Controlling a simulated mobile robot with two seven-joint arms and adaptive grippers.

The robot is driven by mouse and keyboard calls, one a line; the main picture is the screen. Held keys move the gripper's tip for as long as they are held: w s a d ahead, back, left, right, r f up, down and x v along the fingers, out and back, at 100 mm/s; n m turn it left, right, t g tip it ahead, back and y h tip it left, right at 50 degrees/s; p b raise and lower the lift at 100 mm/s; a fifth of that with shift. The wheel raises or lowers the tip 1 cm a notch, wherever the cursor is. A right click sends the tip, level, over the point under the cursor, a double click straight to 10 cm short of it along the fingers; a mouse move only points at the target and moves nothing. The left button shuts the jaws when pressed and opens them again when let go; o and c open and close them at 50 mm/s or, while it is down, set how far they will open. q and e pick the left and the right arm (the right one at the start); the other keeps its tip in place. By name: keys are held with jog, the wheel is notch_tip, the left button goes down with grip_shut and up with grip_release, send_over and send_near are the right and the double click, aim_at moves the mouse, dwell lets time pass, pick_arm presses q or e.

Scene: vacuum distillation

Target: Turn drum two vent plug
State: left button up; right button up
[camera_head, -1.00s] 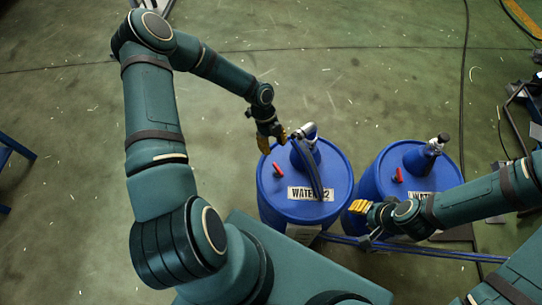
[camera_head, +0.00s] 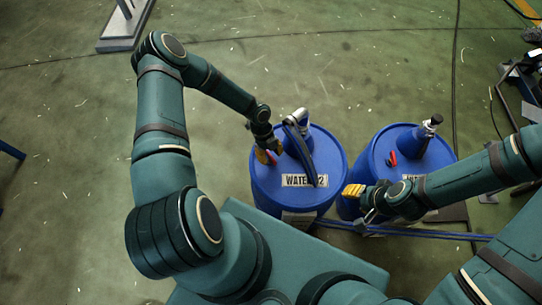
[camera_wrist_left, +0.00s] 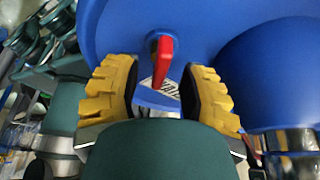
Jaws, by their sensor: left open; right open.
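Drum two (camera_head: 328,160) is a blue drum with the label "WATER 2" on its lid. In the head view its red vent plug (camera_head: 271,159) shows only partly beside my left gripper (camera_head: 267,153), which is at the lid's left side. In the left wrist view the plug's upright red handle (camera_wrist_left: 164,60) lies between the open yellow fingers of my left gripper (camera_wrist_left: 162,95), with gaps on both sides. My right gripper (camera_head: 354,190) is open and empty, low between the two drums.
A second blue drum (camera_head: 440,155) stands to the right with its own red plug (camera_head: 393,158). A blue pump neck with a dark hose (camera_head: 305,155) rises from drum two's lid. Blue pipes (camera_head: 440,232) run along the front. The floor behind the drums is clear.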

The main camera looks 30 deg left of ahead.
pick_arm(q)
jog(key=shift+s+d+f, duration=0.1)
jog(key=shift+d+f, duration=0.05)
jog(key=shift+f, duration=0.25)
grip_shut()
jog(key=shift+n, duration=0.5)
jog(key=n+t+b, duration=0.1)
jog(key=n, duration=0.1)
jog(key=shift+n+h+b, duration=0.35)
jog(key=shift+n+h, duration=0.05)
jog(key=n+t+b, duration=0.1)
jog(key=n+t, duration=0.1)
jog(key=n, duration=0.2)
jog(key=shift+s+n+b, duration=0.1)
jog(key=shift+n+b, duration=0.2)
jog(key=shift+b, duration=0.05)
jog(key=n+t+b, duration=0.1)
jog(key=n, duration=0.1)
jog(key=n+y, duration=0.1)
jog(key=n, duration=0.1)
jog(key=shift+n+t+b, duration=0.3)
jog(key=shift+t+b, duration=0.1)
jog(key=shift+n+t+y+b, duration=0.5)
jog(key=shift+n+b, duration=0.15)
jog(key=shift+n, duration=1.15)
